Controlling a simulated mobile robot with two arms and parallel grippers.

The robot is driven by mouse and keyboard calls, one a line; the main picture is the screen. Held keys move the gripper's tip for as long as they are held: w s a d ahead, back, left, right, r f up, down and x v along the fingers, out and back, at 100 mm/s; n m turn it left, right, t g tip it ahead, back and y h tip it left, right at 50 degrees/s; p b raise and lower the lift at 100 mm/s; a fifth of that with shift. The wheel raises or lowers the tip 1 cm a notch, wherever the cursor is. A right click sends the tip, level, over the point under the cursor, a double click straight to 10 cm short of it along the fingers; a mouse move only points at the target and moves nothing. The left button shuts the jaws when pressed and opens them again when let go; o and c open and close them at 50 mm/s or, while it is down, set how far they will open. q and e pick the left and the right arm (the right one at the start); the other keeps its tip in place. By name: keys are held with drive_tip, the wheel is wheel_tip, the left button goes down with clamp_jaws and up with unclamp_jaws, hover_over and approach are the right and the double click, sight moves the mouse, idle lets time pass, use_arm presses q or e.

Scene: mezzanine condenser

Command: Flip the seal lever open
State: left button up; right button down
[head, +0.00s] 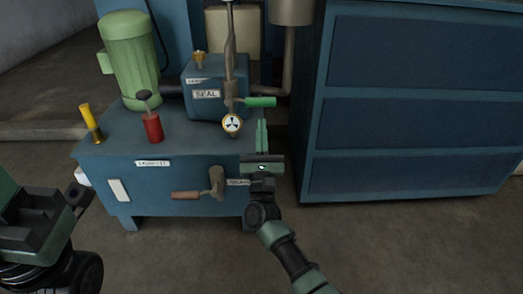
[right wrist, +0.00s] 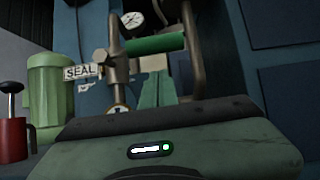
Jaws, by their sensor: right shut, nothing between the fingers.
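The seal lever is a green-handled lever (head: 260,101) on a valve at the vertical pipe, by the SEAL label (head: 207,94). Its handle sticks out level to the right. In the right wrist view the green handle (right wrist: 155,44) lies across the top middle, running right from the valve body. My right gripper (head: 262,122) is shut and empty, with its fingers pointing up just below the handle. In the wrist view the fingertips (right wrist: 156,82) show below the handle; whether they touch it I cannot tell. My left gripper's fingers do not show.
A brown-handled lever (head: 186,195) is on the bench front, left of my right arm. A round gauge (head: 232,123), a red plunger can (head: 152,127), a yellow-topped part (head: 91,122) and a green motor (head: 131,58) are near. Blue drawers (head: 412,118) stand right.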

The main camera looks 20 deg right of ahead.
sight(251, 102)
drive_tip(key=r, duration=0.2)
drive_tip(key=shift+w+r, duration=0.2)
drive_tip(key=shift+r, duration=0.1)
drive_tip(key=shift+r, duration=0.1)
